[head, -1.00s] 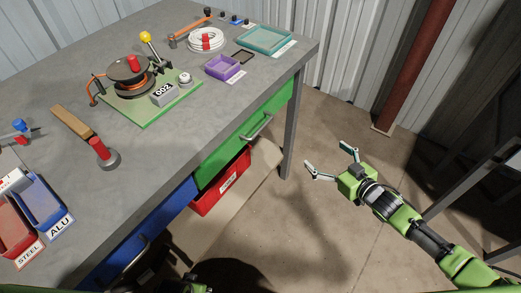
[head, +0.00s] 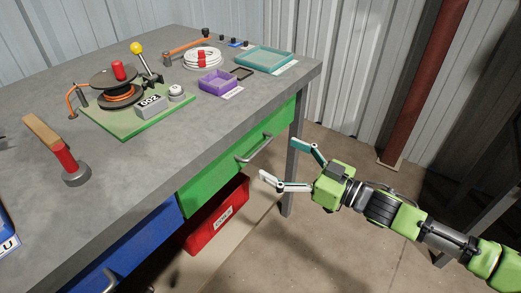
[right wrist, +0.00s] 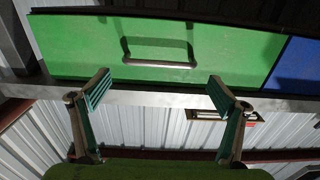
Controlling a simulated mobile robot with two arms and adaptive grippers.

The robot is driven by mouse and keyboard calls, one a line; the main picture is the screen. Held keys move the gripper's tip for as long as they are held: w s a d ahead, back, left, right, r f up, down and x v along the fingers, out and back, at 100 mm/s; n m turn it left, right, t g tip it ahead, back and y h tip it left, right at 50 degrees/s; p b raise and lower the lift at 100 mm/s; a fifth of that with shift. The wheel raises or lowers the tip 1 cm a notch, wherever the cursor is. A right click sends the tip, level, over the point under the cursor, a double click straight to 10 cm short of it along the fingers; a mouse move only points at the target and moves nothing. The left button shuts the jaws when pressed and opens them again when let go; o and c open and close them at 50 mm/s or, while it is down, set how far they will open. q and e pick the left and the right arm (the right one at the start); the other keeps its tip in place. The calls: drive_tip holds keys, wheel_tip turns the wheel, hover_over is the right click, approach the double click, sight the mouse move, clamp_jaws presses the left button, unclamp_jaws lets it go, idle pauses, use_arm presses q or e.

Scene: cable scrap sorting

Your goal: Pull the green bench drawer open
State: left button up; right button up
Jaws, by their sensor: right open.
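The green drawer (head: 225,172) is in the bench front, below the grey top, and looks shut. Its metal bar handle (head: 256,148) sticks out from the front. My right gripper (head: 278,162) is open and empty, just to the right of the handle and apart from it. In the right wrist view the green drawer (right wrist: 85,45) spans the top. Its handle (right wrist: 160,62) lies beyond and between the two open fingertips (right wrist: 160,92), with a gap left. My left gripper is not in view.
A blue drawer (head: 130,245) is left of the green one. A red bin (head: 215,215) stands under the bench. A bench leg (head: 292,165) is close behind my right fingers. A reel on a green board (head: 125,125) and trays are on top. Floor at right is clear.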

sight(262, 149)
drive_tip(key=x, duration=0.6)
drive_tip(key=shift+w+a+b, duration=0.2)
drive_tip(key=shift+b, duration=0.15)
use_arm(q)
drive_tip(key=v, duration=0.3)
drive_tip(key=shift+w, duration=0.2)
